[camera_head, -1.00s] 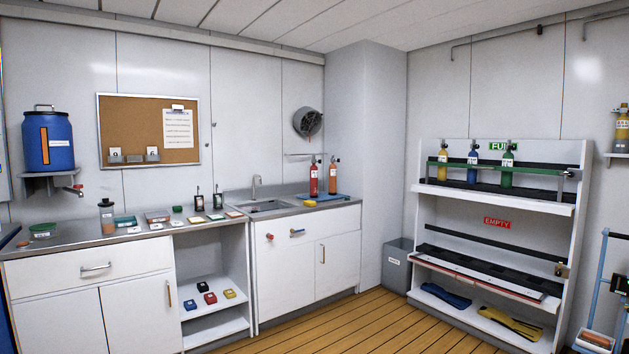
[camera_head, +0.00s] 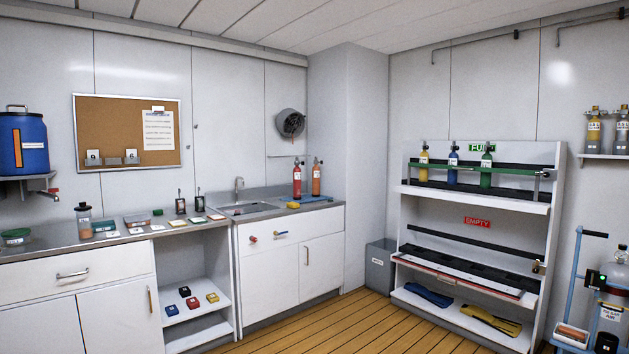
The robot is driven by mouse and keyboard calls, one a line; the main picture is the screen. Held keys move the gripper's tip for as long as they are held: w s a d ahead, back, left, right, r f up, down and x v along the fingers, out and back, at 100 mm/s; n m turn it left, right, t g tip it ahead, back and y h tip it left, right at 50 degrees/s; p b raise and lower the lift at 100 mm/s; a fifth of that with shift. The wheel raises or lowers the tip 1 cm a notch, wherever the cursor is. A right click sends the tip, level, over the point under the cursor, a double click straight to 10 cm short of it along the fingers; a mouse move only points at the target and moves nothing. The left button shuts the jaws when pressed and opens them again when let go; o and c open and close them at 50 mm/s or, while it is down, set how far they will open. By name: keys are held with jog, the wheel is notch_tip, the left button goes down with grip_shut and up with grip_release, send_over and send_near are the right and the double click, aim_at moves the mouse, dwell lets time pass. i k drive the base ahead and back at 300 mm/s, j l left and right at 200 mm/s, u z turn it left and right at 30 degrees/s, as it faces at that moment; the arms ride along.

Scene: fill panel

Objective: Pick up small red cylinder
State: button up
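A small red cylinder (camera_head: 297,182) stands upright at the back of the counter, right of the sink. A dark valve tops it and a pale label is on its front. An orange cylinder (camera_head: 316,179) of similar size stands upright close to its right. My gripper and arm are not in view.
The counter (camera_head: 262,219) holds the sink (camera_head: 247,209) and a yellow item (camera_head: 293,205) in front of the cylinders. A rack (camera_head: 545,200) with yellow, blue and green cylinders stands right. A grey bin (camera_head: 380,266) sits beside it. A blue trolley (camera_head: 572,290) is far right. Wooden floor (camera_head: 370,325) looks clear.

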aim_at(297, 171)
jog(key=i, duration=1.8)
jog(key=i+u, duration=0.1)
jog(key=i, duration=1.65)
jog(key=i+l, duration=0.2)
jog(key=i, duration=1.6)
